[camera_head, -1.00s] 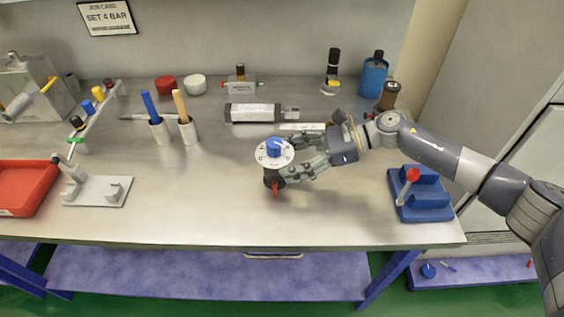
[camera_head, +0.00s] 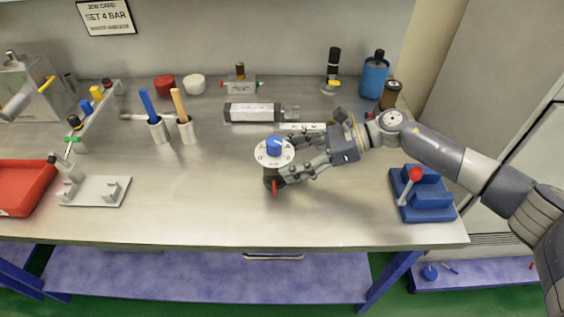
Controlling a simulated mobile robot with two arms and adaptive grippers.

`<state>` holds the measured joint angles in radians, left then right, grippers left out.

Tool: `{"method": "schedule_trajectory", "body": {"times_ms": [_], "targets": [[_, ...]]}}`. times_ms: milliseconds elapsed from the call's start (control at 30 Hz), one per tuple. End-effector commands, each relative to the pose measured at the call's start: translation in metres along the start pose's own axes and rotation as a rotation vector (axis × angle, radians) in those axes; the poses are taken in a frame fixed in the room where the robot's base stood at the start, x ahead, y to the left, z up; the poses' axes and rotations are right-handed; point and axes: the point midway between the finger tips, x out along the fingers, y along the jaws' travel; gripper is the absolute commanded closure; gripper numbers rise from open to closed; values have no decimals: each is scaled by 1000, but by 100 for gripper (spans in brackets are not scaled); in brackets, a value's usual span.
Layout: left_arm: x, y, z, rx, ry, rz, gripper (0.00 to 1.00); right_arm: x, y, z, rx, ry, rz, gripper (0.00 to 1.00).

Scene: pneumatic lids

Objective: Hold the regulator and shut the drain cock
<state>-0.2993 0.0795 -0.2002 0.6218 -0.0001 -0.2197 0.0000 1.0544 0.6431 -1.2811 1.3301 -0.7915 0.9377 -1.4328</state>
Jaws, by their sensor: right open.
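The regulator (camera_head: 273,158) stands upright on the bench, with a blue knob (camera_head: 274,144) on a round white dial. Below the dial is a dark body, and a red lever (camera_head: 275,189), which looks like the drain cock, hangs down at its front. My right gripper (camera_head: 288,172) comes in from the right with its fingers open beside the regulator's body, just under the dial. Whether the fingers touch it I cannot tell, as the dial hides part of them. My left gripper is out of view.
A blue block with a red-knobbed lever (camera_head: 423,192) sits at right. A silver cylinder (camera_head: 252,112) lies behind the regulator. The front middle is clear.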

Motion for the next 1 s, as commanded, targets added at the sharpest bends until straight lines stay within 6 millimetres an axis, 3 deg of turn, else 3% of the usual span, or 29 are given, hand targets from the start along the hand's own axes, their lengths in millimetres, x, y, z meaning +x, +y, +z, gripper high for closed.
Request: {"method": "schedule_trajectory", "body": {"times_ms": [67, 200, 267, 1000], "targets": [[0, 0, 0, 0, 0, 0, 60, 0, 0, 0, 0, 0, 0, 35], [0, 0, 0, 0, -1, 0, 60, 0, 0, 0, 0, -1, 0, 67], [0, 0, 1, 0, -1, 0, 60, 0, 0, 0, 0, -1, 0, 76], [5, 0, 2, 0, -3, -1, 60, 1, 0, -2, -1, -1, 0, 76]]}}
